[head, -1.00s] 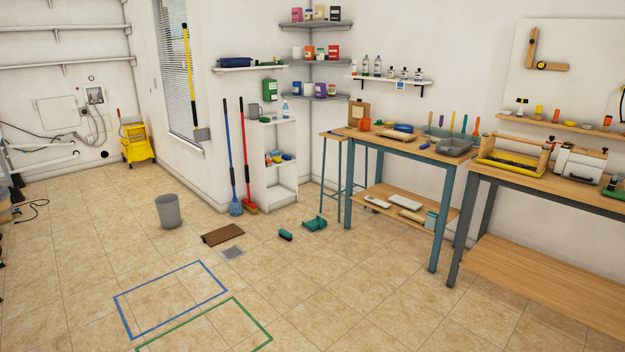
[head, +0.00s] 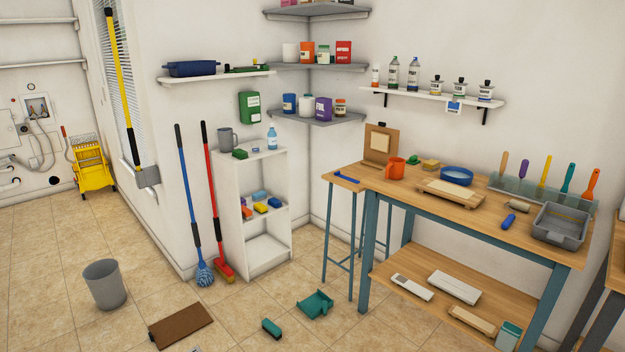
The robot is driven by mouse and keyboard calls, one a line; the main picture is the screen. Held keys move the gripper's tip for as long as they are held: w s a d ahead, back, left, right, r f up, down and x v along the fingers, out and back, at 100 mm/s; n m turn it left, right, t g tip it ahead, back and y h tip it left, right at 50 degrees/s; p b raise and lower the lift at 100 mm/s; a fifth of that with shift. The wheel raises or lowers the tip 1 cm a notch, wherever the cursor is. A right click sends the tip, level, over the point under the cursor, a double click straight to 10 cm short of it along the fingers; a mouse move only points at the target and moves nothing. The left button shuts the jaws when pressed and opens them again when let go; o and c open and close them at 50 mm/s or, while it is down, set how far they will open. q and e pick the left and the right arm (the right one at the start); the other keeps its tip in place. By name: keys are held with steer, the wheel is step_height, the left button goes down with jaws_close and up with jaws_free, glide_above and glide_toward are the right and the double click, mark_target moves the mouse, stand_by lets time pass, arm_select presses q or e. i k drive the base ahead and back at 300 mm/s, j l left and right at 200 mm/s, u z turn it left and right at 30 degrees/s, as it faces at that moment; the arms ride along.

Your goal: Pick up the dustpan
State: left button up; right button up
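A teal-green dustpan (head: 315,304) lies on the tiled floor in the head view, just left of the workbench's front legs. A small dark green brush or block (head: 271,328) lies on the floor to its left, apart from it. Neither of my grippers shows in the head view.
A wooden workbench (head: 437,210) with a lower shelf stands right of the dustpan, a stool (head: 341,238) just behind it. A white shelf unit (head: 262,220), blue mop (head: 204,274) and red broom (head: 223,272) stand behind left. A brown mat (head: 181,326) and grey bin (head: 105,284) are farther left.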

mark_target(318, 303)
steer(key=i, duration=0.75)
steer(key=i+z, duration=0.1)
steer(key=i, duration=0.6)
steer(key=i+j+z, duration=0.1)
steer(key=i, duration=0.65)
steer(key=i+j, duration=0.2)
steer(key=i, duration=0.5)
